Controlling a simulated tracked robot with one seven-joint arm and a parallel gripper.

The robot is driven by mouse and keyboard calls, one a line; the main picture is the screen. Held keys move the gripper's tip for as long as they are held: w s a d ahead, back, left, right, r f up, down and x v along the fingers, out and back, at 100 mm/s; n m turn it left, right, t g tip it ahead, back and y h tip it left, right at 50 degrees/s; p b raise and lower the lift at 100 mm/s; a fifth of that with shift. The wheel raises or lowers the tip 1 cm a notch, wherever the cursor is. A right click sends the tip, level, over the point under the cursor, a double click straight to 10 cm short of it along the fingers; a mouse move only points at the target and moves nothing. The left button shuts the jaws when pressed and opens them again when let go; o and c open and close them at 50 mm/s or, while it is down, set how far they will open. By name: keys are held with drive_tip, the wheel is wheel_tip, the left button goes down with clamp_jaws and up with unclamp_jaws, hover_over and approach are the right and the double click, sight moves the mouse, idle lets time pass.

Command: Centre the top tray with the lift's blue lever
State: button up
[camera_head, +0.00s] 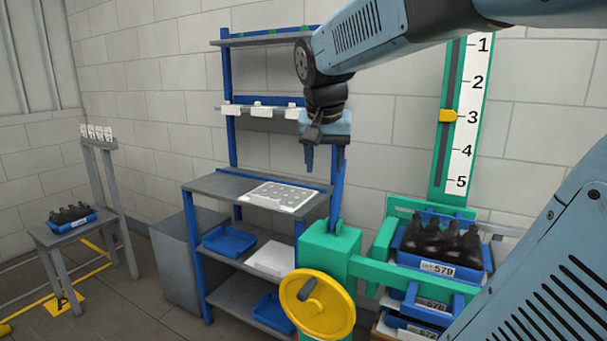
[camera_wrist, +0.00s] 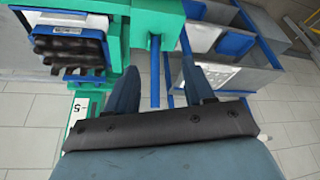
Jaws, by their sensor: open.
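The blue lever (camera_head: 337,205) stands up from the lift's green housing (camera_head: 328,247). In the wrist view the blue lever (camera_wrist: 155,78) shows between the two fingers. My gripper (camera_head: 324,160) is open above the housing, at the lever's upper part; it also shows in the wrist view (camera_wrist: 158,60). I cannot tell whether a finger touches the lever. The top tray (camera_head: 462,274) is blue, labelled 579, and holds several dark bottles. It sits in the green lift frame right of the lever; it also shows at the upper left of the wrist view (camera_wrist: 108,40).
A yellow handwheel (camera_head: 317,303) is on the housing's front. A yellow pointer (camera_head: 447,116) stands near 3 on the scale (camera_head: 465,130). More labelled trays (camera_head: 431,304) lie below the top one. A blue-framed rack (camera_head: 232,145) stands behind, and a small table (camera_head: 62,235) with bottles at left.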

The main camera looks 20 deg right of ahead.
drive_tip(key=w+d+r+m+g+h, duration=0.2)
drive_tip(key=w+d+r+m, duration=0.2)
drive_tip(key=w+d+m, duration=0.55)
drive_tip(key=n, duration=0.3)
approach(338, 193)
drive_tip(key=w+d+f, duration=0.1)
drive_tip(key=d, duration=0.1)
drive_tip(key=w+d+f, duration=0.1)
drive_tip(key=d+f, duration=0.1)
drive_tip(key=w+d+f, duration=0.1)
drive_tip(key=d, duration=0.1)
drive_tip(key=shift+w+f, duration=0.3)
drive_tip(key=shift+w, duration=0.05)
clamp_jaws()
